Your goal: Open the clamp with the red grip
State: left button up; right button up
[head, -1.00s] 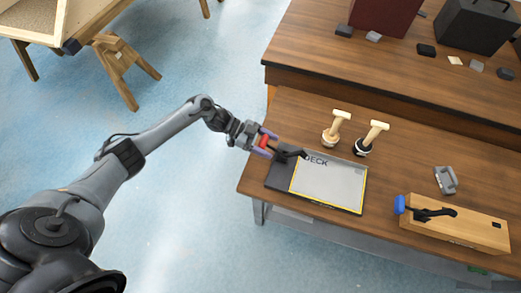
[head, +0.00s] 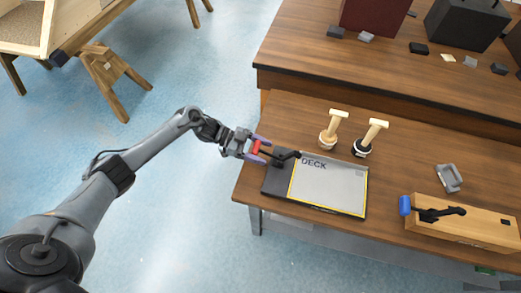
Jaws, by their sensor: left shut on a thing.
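The clamp with the red grip (head: 256,147) is mounted at the left end of the flat board marked DECK (head: 330,182). Its black lever (head: 284,155) runs from the red grip toward the board's left part. My left gripper (head: 258,146) is shut on the red grip, with its purple fingers on either side of it, just beyond the table's left edge. Whether the clamp's arm presses on the board is too small to tell. My right gripper is not in view.
A second clamp with a blue grip (head: 405,205) sits on a wooden block (head: 465,224) at the right. Two stamp-like tools with pale handles (head: 338,122) (head: 375,131) stand behind the board. A grey bracket (head: 449,178) lies farther right. A raised shelf (head: 390,88) runs behind.

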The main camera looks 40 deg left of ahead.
pick_arm(q)
jog(key=o, duration=1.3)
jog(key=shift+a+f, duration=0.1)
jog(key=shift+f, duration=0.15)
jog(key=shift+c, duration=0.2)
jog(key=shift+o, duration=0.8)
jog(key=shift+r, duration=0.15)
jog(key=b+v, duration=0.1)
jog(key=v, duration=0.9)
jog(key=shift+s+a+r, duration=0.15)
jog(key=shift+a, duration=0.2)
